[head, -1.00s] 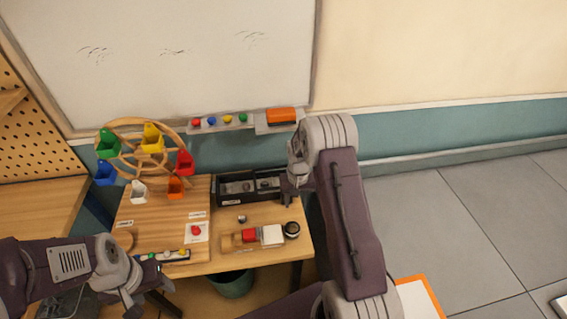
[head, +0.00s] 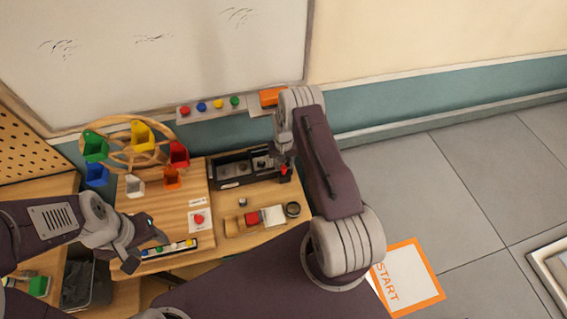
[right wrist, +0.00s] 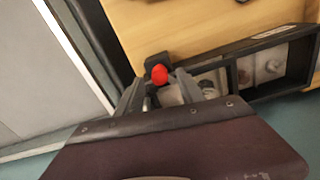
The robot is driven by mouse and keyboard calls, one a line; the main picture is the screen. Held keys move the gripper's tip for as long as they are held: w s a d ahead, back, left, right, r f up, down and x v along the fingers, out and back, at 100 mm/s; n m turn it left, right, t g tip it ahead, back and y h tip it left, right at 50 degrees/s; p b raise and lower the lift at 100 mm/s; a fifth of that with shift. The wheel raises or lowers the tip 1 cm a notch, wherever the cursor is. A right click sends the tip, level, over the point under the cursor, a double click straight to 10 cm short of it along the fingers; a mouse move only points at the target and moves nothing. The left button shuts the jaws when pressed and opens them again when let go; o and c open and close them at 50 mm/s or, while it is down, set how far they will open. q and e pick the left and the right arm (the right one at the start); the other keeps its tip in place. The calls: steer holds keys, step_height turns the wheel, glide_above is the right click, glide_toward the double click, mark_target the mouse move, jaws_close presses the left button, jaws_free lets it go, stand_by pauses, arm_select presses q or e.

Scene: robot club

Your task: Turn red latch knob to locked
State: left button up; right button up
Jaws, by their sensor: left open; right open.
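A small red knob (head: 284,171) sits at the right end of the black tray (head: 213,183) on the wooden table. In the right wrist view the red knob (right wrist: 159,74) lies between the fingertips of my right gripper (right wrist: 157,85), on a dark block. My right gripper (head: 281,160) is open around or just behind the knob; I cannot tell whether a finger touches it. A second red knob (head: 198,218) sits on a white card on the board. My left gripper (head: 152,245) is open and empty over the table's front left.
A wooden wheel with coloured bins (head: 142,136) stands at the back left. A strip with coloured pieces (head: 170,250) lies near my left gripper. Red and white blocks (head: 252,217) and a dark round piece (head: 292,209) lie at the table's front right.

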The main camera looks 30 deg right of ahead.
steer(key=shift+w+f, duration=0.2)
steer(key=shift+f, duration=0.4)
steer(key=shift+s+f, duration=0.1)
steer(key=shift+s+a+r, duration=0.15)
steer(key=shift+s+r, duration=0.05)
steer(key=shift+s, duration=0.25)
steer(key=shift+w+f, duration=0.15)
steer(key=shift+w, duration=0.1)
jaws_close()
arm_select(q)
steer(key=shift+s+a+r, duration=0.1)
steer(key=shift+s+r, duration=0.1)
steer(key=shift+s, duration=0.05)
steer(key=shift+f, duration=0.1)
